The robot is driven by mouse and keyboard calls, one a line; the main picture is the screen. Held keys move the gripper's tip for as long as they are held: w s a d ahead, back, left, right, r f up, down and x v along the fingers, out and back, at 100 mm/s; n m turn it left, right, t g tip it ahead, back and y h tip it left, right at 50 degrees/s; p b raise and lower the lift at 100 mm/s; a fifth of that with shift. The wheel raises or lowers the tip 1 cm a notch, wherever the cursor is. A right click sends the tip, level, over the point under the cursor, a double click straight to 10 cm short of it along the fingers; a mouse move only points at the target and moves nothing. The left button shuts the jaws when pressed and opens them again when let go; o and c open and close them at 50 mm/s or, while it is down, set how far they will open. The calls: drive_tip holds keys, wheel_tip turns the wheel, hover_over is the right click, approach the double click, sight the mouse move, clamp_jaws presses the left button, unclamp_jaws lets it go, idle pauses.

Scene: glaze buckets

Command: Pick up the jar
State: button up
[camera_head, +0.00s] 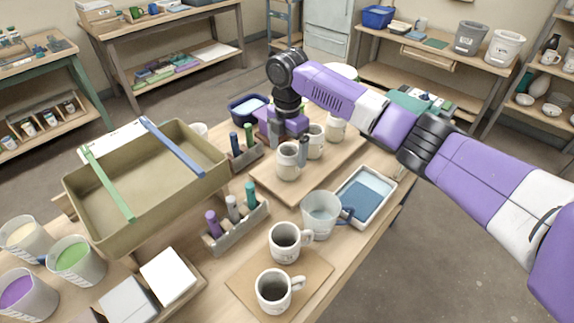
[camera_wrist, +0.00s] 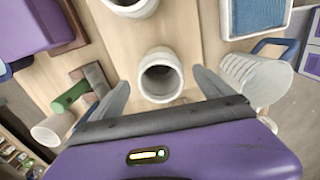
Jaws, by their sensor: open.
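A pale grey, round-mouthed jar (camera_wrist: 161,78) stands upright on the wooden board in the wrist view, seen from above into its opening. My gripper (camera_wrist: 160,88) is open, with one grey finger to each side of the jar; I cannot tell whether they touch it. In the head view my gripper (camera_head: 288,140) is low over the board, by a row of similar pale vessels. The nearest of these (camera_head: 289,164) seems to be the same jar, partly covered by the gripper.
More pale vessels (camera_head: 336,128) stand close behind on the board (camera_head: 300,190). A clear jug (camera_head: 319,215) and a blue-lined tray (camera_head: 365,195) are to the right. Two mugs (camera_head: 285,243) stand in front.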

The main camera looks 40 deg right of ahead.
drive_tip(key=shift+d+f+p, duration=0.2)
drive_tip(key=shift+f+p, duration=0.4)
drive_tip(key=shift+f, duration=2.5)
drive_tip(key=c, duration=1.8)
drive_tip(key=shift+r, duration=0.1)
drive_tip(key=shift+c, duration=0.2)
